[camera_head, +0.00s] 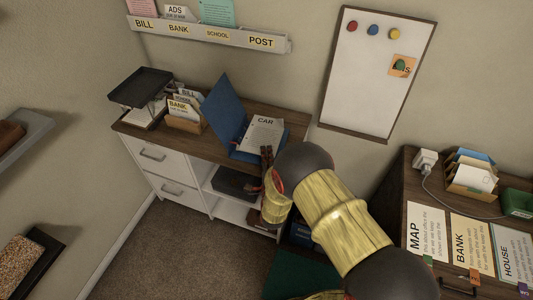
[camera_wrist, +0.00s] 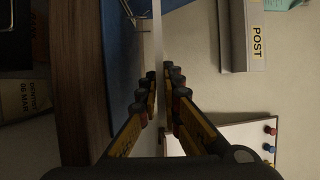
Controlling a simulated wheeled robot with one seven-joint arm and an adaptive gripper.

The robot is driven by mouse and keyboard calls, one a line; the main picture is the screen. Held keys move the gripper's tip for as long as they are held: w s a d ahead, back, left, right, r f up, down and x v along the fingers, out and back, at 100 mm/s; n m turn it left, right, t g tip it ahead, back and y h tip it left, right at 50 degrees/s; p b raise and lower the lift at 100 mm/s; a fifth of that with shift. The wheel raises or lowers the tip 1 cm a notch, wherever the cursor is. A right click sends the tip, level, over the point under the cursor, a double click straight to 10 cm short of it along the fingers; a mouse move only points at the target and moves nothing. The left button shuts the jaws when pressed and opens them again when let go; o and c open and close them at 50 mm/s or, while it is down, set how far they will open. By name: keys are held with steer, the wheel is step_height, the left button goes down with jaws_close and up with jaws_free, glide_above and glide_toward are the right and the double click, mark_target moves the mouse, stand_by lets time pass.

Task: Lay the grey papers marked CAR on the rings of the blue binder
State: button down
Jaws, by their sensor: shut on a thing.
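The grey papers marked CAR (camera_head: 262,134) are at the open blue binder (camera_head: 228,106), over its right-hand part. My gripper (camera_head: 267,154) is shut on their near right edge. In the wrist view the papers (camera_wrist: 157,35) show edge-on as a thin pale strip between the fingertips (camera_wrist: 159,85). The blue binder (camera_wrist: 122,70) lies beside that strip, with a gap between them there. Thin metal parts, perhaps the rings, show near the top of the wrist view. In the head view the papers hide the rings, and I cannot tell whether they touch.
A box of cards (camera_head: 184,112) and a black tray (camera_head: 142,87) stand left of the binder on the wooden cabinet top. A wall rack (camera_head: 210,31) hangs above. A whiteboard (camera_head: 372,75) hangs to the right. Another desk with papers (camera_head: 427,231) is at right.

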steer(key=shift+f+b, duration=0.85)
steer(key=shift+f, duration=0.4)
stand_by(0.3)
steer(key=c, duration=2)
jaws_free()
steer(key=shift+s, duration=0.1)
steer(key=shift+o, duration=0.5)
steer(key=shift+s+f, duration=0.25)
steer(key=shift+s, duration=0.1)
steer(key=s, duration=0.7)
steer(key=shift+d+r, duration=0.35)
steer(key=shift+s, duration=0.1)
